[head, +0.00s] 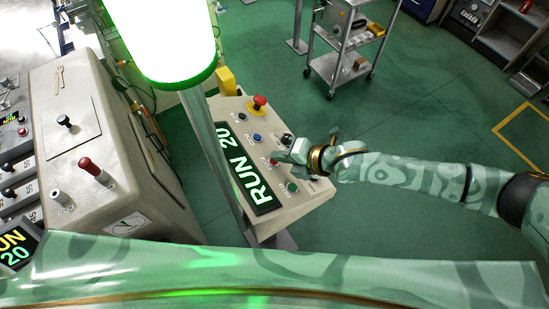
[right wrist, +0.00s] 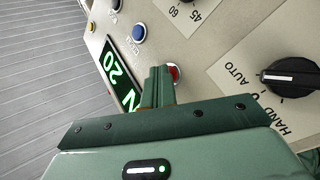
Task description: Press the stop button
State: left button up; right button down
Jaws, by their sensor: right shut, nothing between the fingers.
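The tilted control panel (head: 233,108) has a lit display (head: 250,172) reading RUN 20. A small red button (head: 274,162) sits beside the display, between a blue button (head: 257,138) and a green button (head: 292,187). My right gripper (head: 283,155) is over the panel at this row, partly covering it. In the right wrist view its shut, empty fingers (right wrist: 158,78) partly hide the red button (right wrist: 174,73). Whether the tips touch it, I cannot tell. The small labels are hard to read. My left gripper is not in view.
A red mushroom button (head: 259,102) stands at the panel's far end. A black selector knob (right wrist: 290,77) marked HAND and AUTO is right of the fingers. A green-lit lamp (head: 170,35) on a post rises left of the panel. A metal cart (head: 342,60) stands behind on open floor.

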dwell(0.3)
jog(key=shift+w+d+r+p, duration=0.2)
jog(key=shift+d+r+p, duration=0.1)
jog(key=shift+r+p, duration=0.4)
jog(key=r+p, duration=0.1)
jog(key=w+d+r+p, duration=0.1)
jog(key=r, duration=0.1)
jog(key=d+r+p, duration=0.1)
jog(key=shift+w+r, duration=0.2)
dwell(0.9)
